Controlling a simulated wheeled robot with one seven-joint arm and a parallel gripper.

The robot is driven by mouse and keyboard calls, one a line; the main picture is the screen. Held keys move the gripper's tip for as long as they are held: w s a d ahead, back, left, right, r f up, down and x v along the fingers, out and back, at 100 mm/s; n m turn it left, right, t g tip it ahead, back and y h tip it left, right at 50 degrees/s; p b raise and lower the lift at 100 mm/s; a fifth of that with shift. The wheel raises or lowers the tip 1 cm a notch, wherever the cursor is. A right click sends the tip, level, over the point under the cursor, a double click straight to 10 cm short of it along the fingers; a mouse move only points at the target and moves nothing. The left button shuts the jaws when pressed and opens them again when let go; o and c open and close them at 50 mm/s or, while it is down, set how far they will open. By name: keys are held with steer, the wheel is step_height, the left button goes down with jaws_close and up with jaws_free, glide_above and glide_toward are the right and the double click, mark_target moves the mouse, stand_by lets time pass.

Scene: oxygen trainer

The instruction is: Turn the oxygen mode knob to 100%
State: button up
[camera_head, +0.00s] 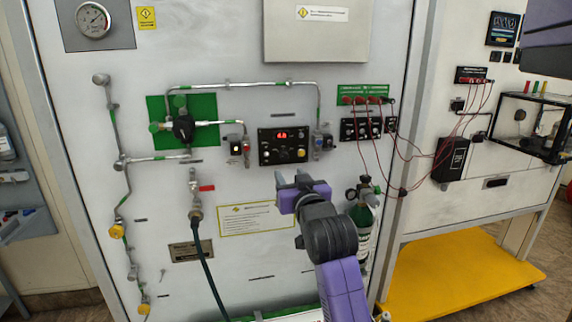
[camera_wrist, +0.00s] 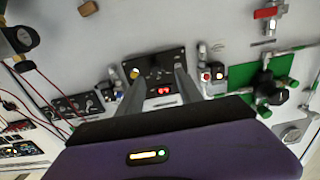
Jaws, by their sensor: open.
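The black control panel (camera_head: 270,155) with a lit red display (camera_head: 281,135) sits mid-board in the head view. It has small knobs and a yellow round control (camera_head: 301,152) at its lower right. The labels are too small to read, so I cannot tell which control is the oxygen mode knob. My gripper (camera_head: 288,180) is in front of the board, just below the panel in the head view. In the wrist view my gripper (camera_wrist: 160,77) is open and empty. Its two fingers point at the panel (camera_wrist: 166,57), which appears upside down between them, with the display (camera_wrist: 160,90) visible.
Small switch boxes (camera_head: 236,147) (camera_head: 322,142) flank the panel. A green plate with a black valve (camera_head: 183,128) and pipes is to the left. Red cables (camera_head: 375,155) hang at the right, above a green cylinder (camera_head: 362,225). A hose (camera_head: 206,262) hangs at lower left.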

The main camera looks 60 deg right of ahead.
mark_target(285, 158)
steer(key=x, duration=0.5)
steer(key=r+p+x, duration=0.1)
steer(key=x, duration=0.2)
steer(key=shift+s+d, duration=0.2)
steer(key=shift+d, duration=0.3)
jaws_close()
